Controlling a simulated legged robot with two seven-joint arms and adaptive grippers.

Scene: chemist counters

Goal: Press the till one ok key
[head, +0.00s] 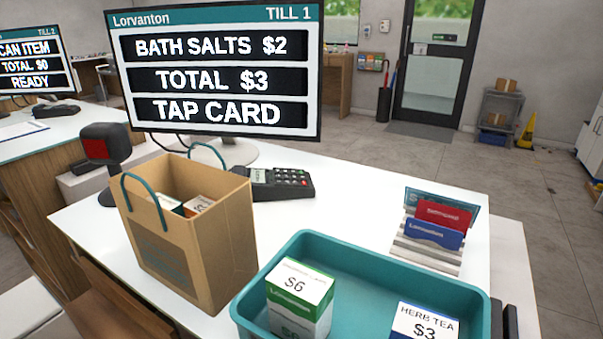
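The till one screen (215,75) stands at the back of the white counter and reads "BATH SALTS $2", "TOTAL $3" and "TAP CARD". A dark card terminal with a keypad (280,183) lies on the counter below the screen, behind the paper bag and to its right. Its keys are small, and I cannot tell which one is the ok key. Neither of my grippers shows in the head view.
A brown paper bag (215,235) with boxes inside stands in front of the terminal. A teal tray (385,267) holds a green $6 box (298,300) and a herb tea box (425,322). A card stand (428,258) is at right. A scanner (103,145) stands left.

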